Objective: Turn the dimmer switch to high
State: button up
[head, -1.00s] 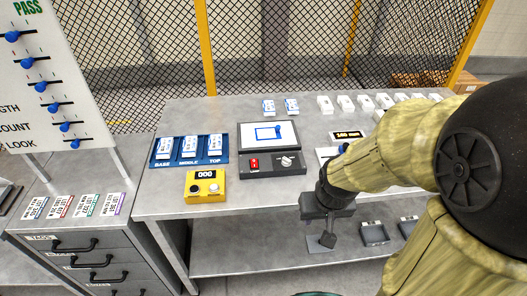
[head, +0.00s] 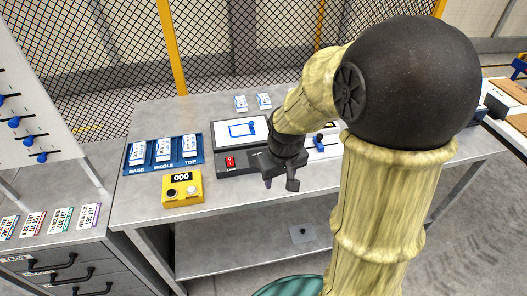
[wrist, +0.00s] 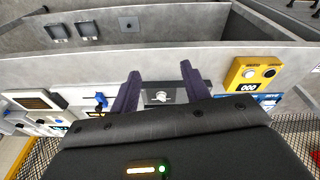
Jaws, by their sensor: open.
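The dimmer switch is a pale round knob on the front of a black control box (head: 240,166). It shows in the wrist view as the dimmer knob (wrist: 160,97), between my two dark fingers. In the head view my gripper (head: 280,183) hangs in front of the box and hides the knob. My gripper (wrist: 160,74) is open and empty, its fingers to either side of the knob in the picture. I cannot tell whether they touch it.
A yellow box with a 000 display (head: 182,188) stands left of my gripper. A blue tray (head: 137,167) with several white pieces is behind it. White pieces (head: 241,102) lie at the back of the grey bench (head: 140,205). A mesh fence stands behind.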

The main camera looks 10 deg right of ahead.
jog(key=w+r+n+g+p, duration=0.1)
jog(key=w+r+n+p, duration=0.1)
jog(key=w, duration=0.9)
jog(key=w+r+n+g+p, duration=0.1)
jog(key=w+n, duration=0.3)
jog(key=w, duration=0.7)
jog(key=shift+w+d+r+n+p, duration=0.15)
jog(key=shift+d+r+n+p, duration=0.25)
jog(key=shift+d+r+p, duration=0.1)
notch_tip(320, 180, down, 18)
jog(key=p, duration=0.4)
jog(key=shift+r, duration=0.25)
jog(key=c, duration=1)
